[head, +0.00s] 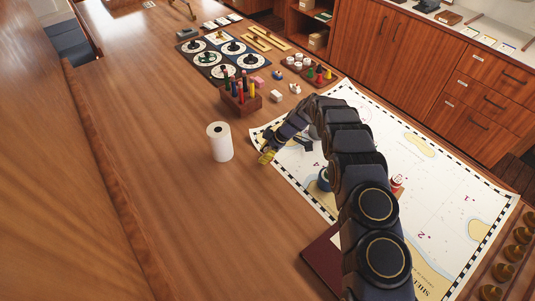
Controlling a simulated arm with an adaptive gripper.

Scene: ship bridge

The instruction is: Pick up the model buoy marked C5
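My gripper (268,155) hangs at the left edge of the white sea chart, just right of the paper roll. A yellow patch shows at its tip; I cannot tell if it is part of the fingers or something between them. A dark blue and white model buoy (324,179) stands on the chart, partly hidden by my arm. A red and white model buoy (397,182) stands on the chart to the right of my arm. The mark C5 is not readable on any of them.
A white paper roll (220,142) stands left of the chart (440,185). A wooden block with coloured pens (240,98) and a wooden tray of small red, green and white pieces (318,76) are behind. Wooden knobs line the right edge. The table's front left is clear.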

